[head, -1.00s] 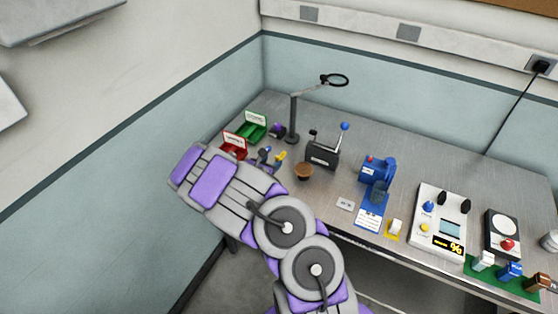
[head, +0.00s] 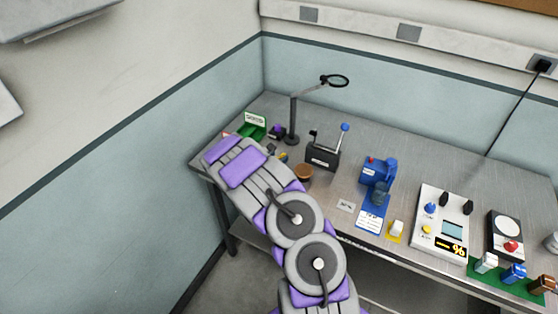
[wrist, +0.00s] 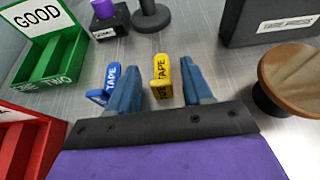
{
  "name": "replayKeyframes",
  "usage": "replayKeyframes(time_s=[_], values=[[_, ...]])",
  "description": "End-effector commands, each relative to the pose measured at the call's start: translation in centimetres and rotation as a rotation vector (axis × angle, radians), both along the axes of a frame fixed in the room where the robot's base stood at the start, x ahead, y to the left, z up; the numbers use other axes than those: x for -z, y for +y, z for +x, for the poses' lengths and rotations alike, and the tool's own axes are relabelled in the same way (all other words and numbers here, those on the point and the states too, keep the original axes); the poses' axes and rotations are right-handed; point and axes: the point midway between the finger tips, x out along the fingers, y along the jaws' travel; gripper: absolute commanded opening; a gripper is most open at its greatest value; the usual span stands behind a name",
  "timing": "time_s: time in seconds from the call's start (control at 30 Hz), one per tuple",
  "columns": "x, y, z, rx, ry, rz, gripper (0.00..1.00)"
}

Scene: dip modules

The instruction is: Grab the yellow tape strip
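The yellow tape strip (wrist: 161,80), with "TAPE" printed on it, stands on the metal bench in the wrist view. My gripper (wrist: 158,65) is open, with one blue-grey finger on each side of the strip in the picture. Gaps show between the strip and both fingers; whether the tips are level with it, I cannot tell. A blue tape strip (wrist: 107,84) stands left of my left finger, outside the grip. In the head view my arm hides the gripper and most of the strips; only a small bit of yellow (head: 283,157) shows.
In the wrist view, a green "GOOD" box (wrist: 48,47) and a red box (wrist: 25,148) lie left, a round wooden-topped object (wrist: 290,78) right, and a dark press (wrist: 270,22) behind. A magnifier lamp (head: 294,118) stands at the back of the bench.

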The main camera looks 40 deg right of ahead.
Motion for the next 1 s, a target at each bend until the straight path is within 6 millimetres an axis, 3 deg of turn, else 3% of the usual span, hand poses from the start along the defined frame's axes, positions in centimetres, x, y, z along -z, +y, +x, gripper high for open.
replayKeyframes(time_s=[0.07,0.5,0.77,1.0], values=[[0.0,0.0,0.0,0.000,0.000,0.000,0.42],[0.1,0.0,0.0,0.001,0.001,0.001,0.00],[-0.1,0.0,0.0,0.001,0.001,0.001,0.00],[-3.1,-0.1,-0.1,0.002,-0.001,-0.003,0.00]])
